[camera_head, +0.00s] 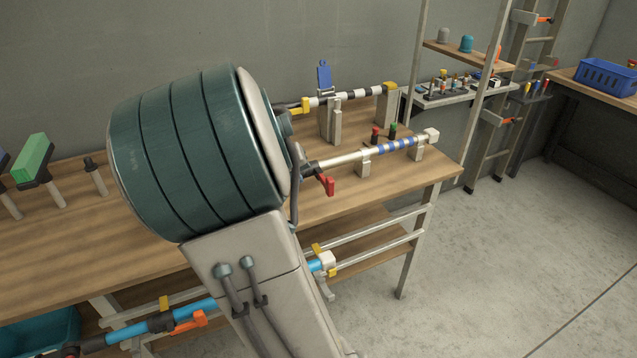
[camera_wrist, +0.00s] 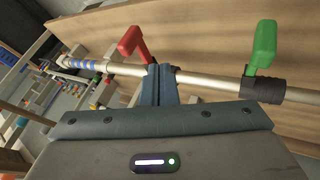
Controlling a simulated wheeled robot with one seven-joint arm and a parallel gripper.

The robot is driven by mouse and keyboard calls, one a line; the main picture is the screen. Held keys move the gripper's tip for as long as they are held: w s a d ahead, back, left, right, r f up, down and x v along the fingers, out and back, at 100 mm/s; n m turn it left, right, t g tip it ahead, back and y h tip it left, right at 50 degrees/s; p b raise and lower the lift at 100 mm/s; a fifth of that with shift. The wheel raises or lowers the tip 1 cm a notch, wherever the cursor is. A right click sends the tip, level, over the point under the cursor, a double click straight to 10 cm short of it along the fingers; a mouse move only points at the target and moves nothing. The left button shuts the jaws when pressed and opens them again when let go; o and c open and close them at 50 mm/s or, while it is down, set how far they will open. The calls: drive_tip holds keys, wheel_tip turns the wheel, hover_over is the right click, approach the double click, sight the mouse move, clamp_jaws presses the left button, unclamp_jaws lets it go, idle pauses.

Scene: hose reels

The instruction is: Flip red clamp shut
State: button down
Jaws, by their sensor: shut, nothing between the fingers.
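The red clamp (camera_wrist: 131,41) has a red lever on a dark collar around a pale pipe (camera_wrist: 210,78). In the wrist view its lever sticks out from the pipe at an angle. In the head view the red clamp (camera_head: 326,184) shows at the near end of the pipe, just right of my arm. My gripper (camera_wrist: 160,70) is shut and empty, with its fingertips over the pipe, just right of the red lever. I cannot tell if they touch the collar or lever. My gripper is hidden behind my arm in the head view.
A green lever (camera_wrist: 264,45) stands on another collar along the same pipe. Blue bands (camera_head: 396,145) mark the pipe's far part. A second pipe (camera_head: 350,96) with a blue tab (camera_head: 324,76) runs behind. The wooden bench (camera_head: 60,240) extends left; floor is clear at right.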

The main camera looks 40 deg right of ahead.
sight(325, 188)
drive_tip(key=shift+d+f, duration=0.75)
drive_tip(key=shift+d, duration=0.45)
drive_tip(key=shift+d+f, duration=0.8)
drive_tip(key=shift+d, duration=0.35)
drive_tip(key=shift+d+f, duration=0.75)
drive_tip(key=shift+d, duration=0.45)
